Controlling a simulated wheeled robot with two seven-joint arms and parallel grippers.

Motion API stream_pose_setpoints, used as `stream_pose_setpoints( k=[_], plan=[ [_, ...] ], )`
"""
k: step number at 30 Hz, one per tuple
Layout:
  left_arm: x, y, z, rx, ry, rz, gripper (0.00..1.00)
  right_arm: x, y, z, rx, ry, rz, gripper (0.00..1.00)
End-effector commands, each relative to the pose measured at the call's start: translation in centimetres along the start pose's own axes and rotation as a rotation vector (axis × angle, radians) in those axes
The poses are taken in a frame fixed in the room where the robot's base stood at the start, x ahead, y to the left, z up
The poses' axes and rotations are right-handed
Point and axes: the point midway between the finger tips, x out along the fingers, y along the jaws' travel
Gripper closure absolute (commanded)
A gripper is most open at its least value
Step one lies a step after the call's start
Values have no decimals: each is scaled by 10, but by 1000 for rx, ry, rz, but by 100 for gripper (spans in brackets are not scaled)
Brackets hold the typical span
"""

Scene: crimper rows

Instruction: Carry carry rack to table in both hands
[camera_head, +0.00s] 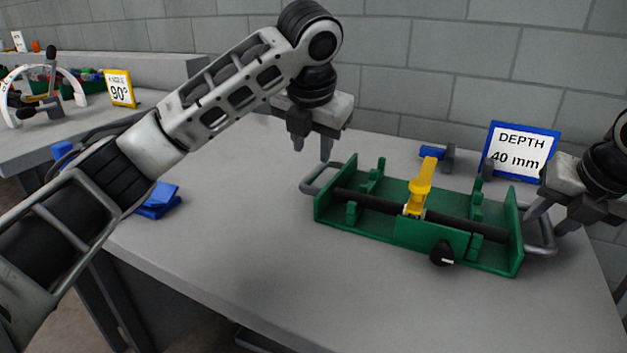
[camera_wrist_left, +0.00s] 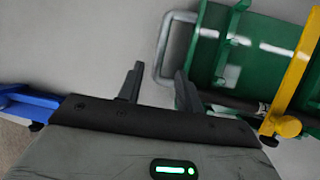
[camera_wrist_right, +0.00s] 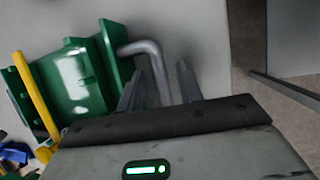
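The green carry rack (camera_head: 375,222) lies on the grey table (camera_head: 240,260), with a grey loop handle at each end. It holds a dark bar and a yellow lever (camera_head: 420,187). My left gripper (camera_head: 312,153) is open and empty, just above the rack's left handle (camera_head: 310,182). In the left wrist view that handle (camera_wrist_left: 163,55) shows beyond the fingertips. My right gripper (camera_head: 545,220) is open at the right handle (camera_head: 549,240). In the right wrist view the right handle (camera_wrist_right: 150,55) runs between its fingers; I cannot tell whether they touch it.
A blue-framed "DEPTH 40 mm" sign (camera_head: 519,150) and a small blue-and-grey item (camera_head: 434,153) stand behind the rack. Blue parts (camera_head: 158,200) lie at the table's left. Another table with a "90°" sign (camera_head: 119,88) is at far left. The table front is clear.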

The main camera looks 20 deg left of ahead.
Motion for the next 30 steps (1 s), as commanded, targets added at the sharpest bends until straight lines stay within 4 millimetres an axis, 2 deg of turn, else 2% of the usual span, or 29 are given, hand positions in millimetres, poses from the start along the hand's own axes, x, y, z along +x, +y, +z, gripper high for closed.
stream_pose_setpoints(
  k=[3, 6, 10, 13, 17, 24, 30],
  plan=[
    [-24, 0, 1, 1, -4, 2, 64, 0, 0, 0, 0, 0, 0, 64],
    [-36, 0, 1, 0, -3, 2, 64, 0, 0, 0, 0, 0, 0, 64],
    [-44, 0, 0, 1, 0, 2, 64, -2, 0, 0, 0, -1, 0, 64],
    [-46, 0, 0, 0, 1, 2, 64, -10, 0, 1, 0, -4, 1, 64],
    [-46, 0, 0, 1, 1, 2, 64, -32, 0, 1, -1, -6, 1, 64],
    [-46, 0, 0, 0, 1, 1, 64, -84, 0, 1, 0, -5, 0, 64],
    [-45, 0, 0, 0, 1, 1, 64, -112, 0, 0, -1, -2, 1, 64]
  ],
)
